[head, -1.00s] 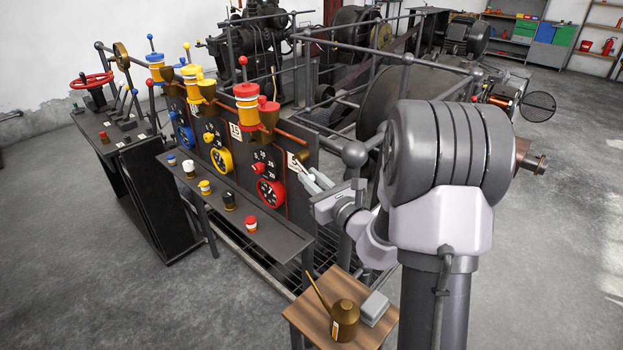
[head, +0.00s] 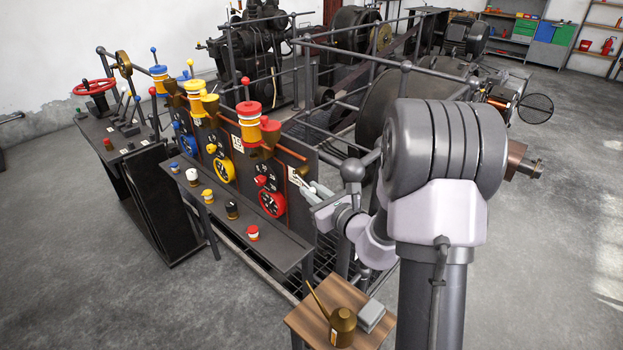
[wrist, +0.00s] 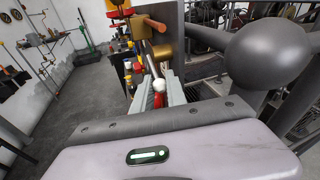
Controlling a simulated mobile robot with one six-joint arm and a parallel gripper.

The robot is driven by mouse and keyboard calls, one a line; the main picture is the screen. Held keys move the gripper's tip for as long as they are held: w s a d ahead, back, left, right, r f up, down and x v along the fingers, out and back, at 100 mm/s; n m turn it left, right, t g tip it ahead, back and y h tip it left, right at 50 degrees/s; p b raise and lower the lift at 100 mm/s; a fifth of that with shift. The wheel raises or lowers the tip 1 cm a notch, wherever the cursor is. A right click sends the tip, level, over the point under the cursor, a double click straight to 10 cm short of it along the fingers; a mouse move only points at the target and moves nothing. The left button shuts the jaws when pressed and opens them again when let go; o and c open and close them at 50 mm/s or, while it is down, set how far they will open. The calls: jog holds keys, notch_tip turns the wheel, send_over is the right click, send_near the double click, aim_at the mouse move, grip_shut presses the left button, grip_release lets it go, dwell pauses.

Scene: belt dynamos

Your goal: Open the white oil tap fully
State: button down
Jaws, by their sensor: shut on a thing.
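The white oil tap shows as a small white knob (wrist: 159,85) in the wrist view, between my gripper's fingers, with a red part just below it. My gripper (wrist: 161,92) is shut on it. In the head view my gripper (head: 311,191) is at the right end of the dark panel (head: 298,155), beside a white label. The fingers hide most of the tap there, so how far it is turned cannot be told. A brass cup (wrist: 163,50) and a copper-coloured pipe (wrist: 155,24) are just beyond the fingers.
A red gauge wheel (head: 272,203) and a red-topped oiler (head: 249,122) are on the panel left of my gripper. A shelf (head: 262,250) with small caps runs below. A large grey railing ball (wrist: 267,54) is close on the right. An oil can (head: 343,326) stands on a wooden table.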

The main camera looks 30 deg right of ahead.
jog(key=r+g+p, duration=0.1)
jog(key=p, duration=0.2)
jog(key=r+g+p, duration=0.1)
jog(key=p, duration=0.3)
jog(key=shift+s+r+n+g, duration=0.15)
jog(key=shift+s+n+g, duration=0.05)
jog(key=shift+n+g, duration=0.1)
jog(key=g+p, duration=0.1)
jog(key=p, duration=0.1)
jog(key=shift+r+h+p, duration=0.1)
jog(key=shift+h+p, duration=0.25)
jog(key=shift+h, duration=0.05)
jog(key=shift+d+g+p, duration=0.1)
jog(key=shift+g+p, duration=0.2)
jog(key=shift+p, duration=0.05)
jog(key=c, duration=1.6)
grip_release()
